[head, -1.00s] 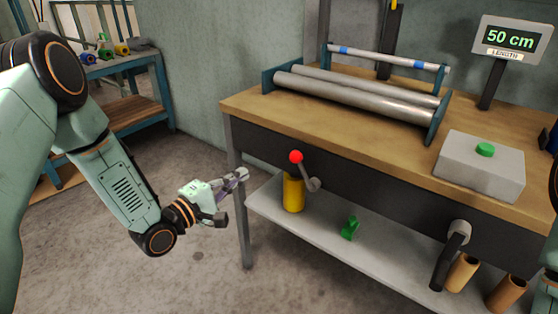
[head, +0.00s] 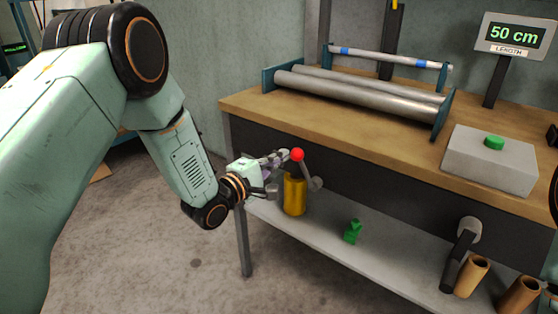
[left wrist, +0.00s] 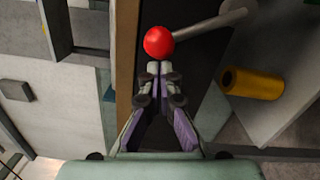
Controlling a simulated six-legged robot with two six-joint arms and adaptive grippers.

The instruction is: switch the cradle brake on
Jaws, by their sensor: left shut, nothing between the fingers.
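The brake lever has a red ball knob (head: 297,155) on a grey arm (head: 308,172) that rises up and to the left from a pivot on the bench's dark front panel. My left gripper (head: 282,157) is shut and empty, with its fingertips right beside the knob's left side. In the left wrist view the red knob (left wrist: 159,42) sits just ahead of the closed fingertips (left wrist: 160,66); I cannot tell whether they touch. The cradle with its long metal rollers (head: 350,92) stands on the bench top. My right gripper is not clearly in view.
The wooden bench top (head: 245,103) overhangs above the lever. A yellow cylinder (head: 294,195) and a green object (head: 353,231) stand on the lower shelf. A grey box with a green button (head: 494,143) and a "50 cm" display (head: 514,37) are at right.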

